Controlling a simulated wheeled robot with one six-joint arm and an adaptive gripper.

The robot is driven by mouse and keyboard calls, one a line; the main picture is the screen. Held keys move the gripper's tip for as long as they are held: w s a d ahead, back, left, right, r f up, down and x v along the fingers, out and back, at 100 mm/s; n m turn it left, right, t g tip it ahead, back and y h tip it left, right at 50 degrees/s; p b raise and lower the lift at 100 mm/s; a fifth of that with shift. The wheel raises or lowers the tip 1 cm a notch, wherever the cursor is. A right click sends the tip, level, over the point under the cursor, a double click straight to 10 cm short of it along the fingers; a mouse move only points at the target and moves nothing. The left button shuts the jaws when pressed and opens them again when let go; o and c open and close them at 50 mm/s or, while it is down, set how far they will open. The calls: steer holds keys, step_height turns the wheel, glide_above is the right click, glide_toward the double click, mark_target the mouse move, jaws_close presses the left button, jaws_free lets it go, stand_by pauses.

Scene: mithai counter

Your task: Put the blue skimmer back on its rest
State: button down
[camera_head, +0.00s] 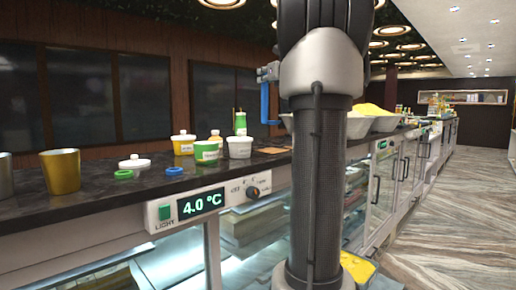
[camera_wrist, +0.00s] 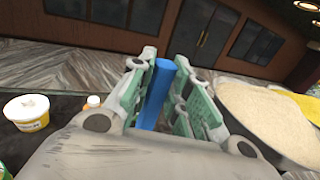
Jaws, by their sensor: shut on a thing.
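The blue skimmer (camera_head: 265,103) hangs upright from my gripper (camera_head: 268,72) in the head view, left of my arm column and above the counter. In the wrist view the blue shaft (camera_wrist: 157,95) stands between the two green-padded fingers of my gripper (camera_wrist: 160,92), which is shut on it. I cannot make out the rest for certain; a flat brown piece (camera_head: 272,150) lies on the counter below the skimmer.
The dark counter (camera_head: 100,190) carries a brass cup (camera_head: 61,172), a white lid (camera_head: 134,162), a green-labelled tub (camera_head: 206,153), a white tub (camera_head: 240,148) and a tall green-and-white bottle (camera_head: 240,122). A heaped pale bowl (camera_wrist: 262,115) is right of my gripper.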

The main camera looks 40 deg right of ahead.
steer(key=f, duration=1)
steer(key=shift+d, duration=0.25)
steer(key=c, duration=1.3)
jaws_free()
steer(key=shift+f, duration=0.1)
steer(key=shift+c, duration=0.2)
